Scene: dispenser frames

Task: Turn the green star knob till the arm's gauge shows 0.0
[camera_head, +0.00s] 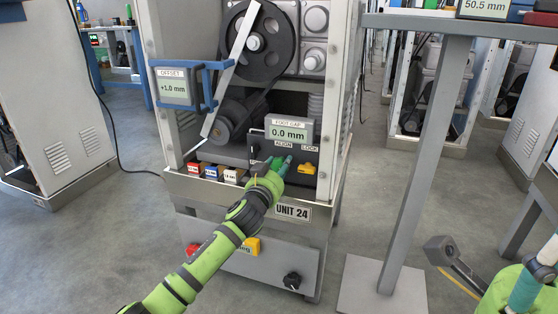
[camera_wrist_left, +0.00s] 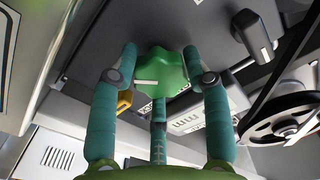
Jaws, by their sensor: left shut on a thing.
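My left gripper (camera_head: 279,166) is shut on the green star knob (camera_wrist_left: 160,72). In the left wrist view its teal fingers stand around the knob, and a white mark shows on the knob's face. In the head view the fingers mostly hide the knob. Just above it, a gauge labelled FOOT GAP (camera_head: 289,131) reads 0.0 mm, with the words ALIGN and LOCK below it. Part of my right gripper (camera_head: 525,290) shows at the lower right edge, too cut off to tell its state.
A blue-framed OFFSET display (camera_head: 174,88) reads +1.0 mm at the left. A belt pulley (camera_head: 258,42) is above. A grey post (camera_head: 427,165) stands to the right.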

